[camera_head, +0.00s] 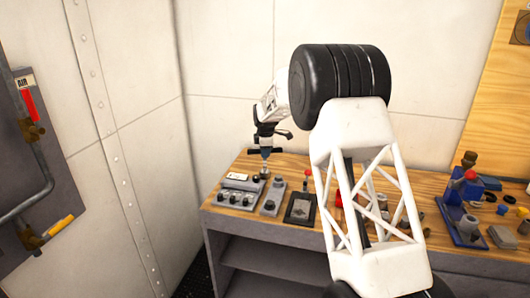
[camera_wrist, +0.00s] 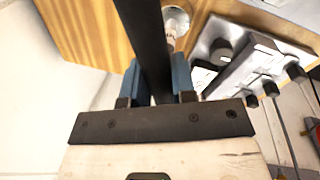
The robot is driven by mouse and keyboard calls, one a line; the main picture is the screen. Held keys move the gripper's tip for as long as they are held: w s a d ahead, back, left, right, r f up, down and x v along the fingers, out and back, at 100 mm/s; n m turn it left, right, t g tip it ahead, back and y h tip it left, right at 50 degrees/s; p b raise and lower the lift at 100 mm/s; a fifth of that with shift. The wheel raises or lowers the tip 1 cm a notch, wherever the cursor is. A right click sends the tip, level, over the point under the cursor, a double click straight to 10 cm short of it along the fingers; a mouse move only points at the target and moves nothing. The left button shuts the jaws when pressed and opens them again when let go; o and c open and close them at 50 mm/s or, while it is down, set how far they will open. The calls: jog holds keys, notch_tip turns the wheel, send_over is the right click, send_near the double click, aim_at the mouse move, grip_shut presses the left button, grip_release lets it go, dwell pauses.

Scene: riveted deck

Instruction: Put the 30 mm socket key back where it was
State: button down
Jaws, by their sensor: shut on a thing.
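My gripper (camera_head: 267,138) is above the left end of the wooden bench top, pointing down. In the wrist view its blue fingers (camera_wrist: 158,82) are shut on the black crossbar (camera_wrist: 143,32) of what looks like the socket key. In the head view the key (camera_head: 265,154) hangs upright below my gripper, its lower end close to the bench beside the grey holders. A pale round metal part (camera_wrist: 174,24) shows beyond the bar in the wrist view. I cannot read any size marking, nor tell whether the key's lower end touches anything.
A grey holder with a label plate and black knobs (camera_head: 240,190) stands at the bench's left end. A narrower grey block (camera_head: 271,198) and a dark square tray (camera_head: 300,208) are to its right. A red-handled blue vise (camera_head: 467,228) is farther right. The wall is close behind.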

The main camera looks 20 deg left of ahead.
jog(key=c, duration=0.9)
grip_release()
jog(key=shift+f, duration=0.15)
jog(key=shift+c, duration=0.2)
notch_tip(320, 180, up, 12)
jog(key=s, duration=0.1)
jog(key=shift+s+d, duration=0.4)
